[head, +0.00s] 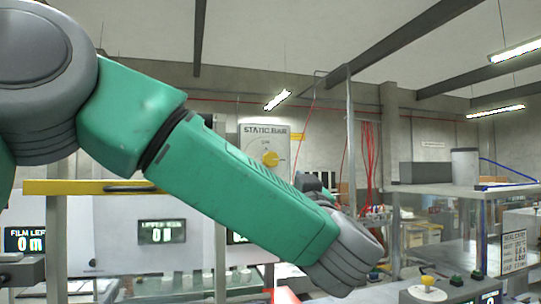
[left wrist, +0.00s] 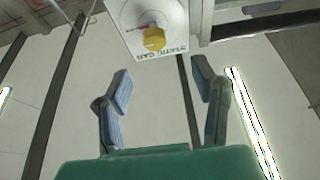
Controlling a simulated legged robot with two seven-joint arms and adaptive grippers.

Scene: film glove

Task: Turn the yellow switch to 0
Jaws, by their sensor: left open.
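The yellow switch (head: 270,158) is a round knob on a pale box (head: 252,150) labelled STATIC, with smaller marks around it. The knob's exact setting is too small to read. The left wrist view shows the same box (left wrist: 177,18) upside down at the top, with the yellow switch (left wrist: 153,39) facing the gripper. My left gripper (left wrist: 160,77) is open and empty, its two fingers apart. The switch lies beyond the fingertips, roughly centred between them, with no contact visible. My right gripper is not in view.
A yellow bar (head: 75,187) crosses a white machine with number displays (head: 162,232) at the left. A metal post (head: 350,140) stands right of the box. A grey console with a yellow-topped button (head: 428,281) is at the lower right. A grey shelf (head: 465,189) is above it.

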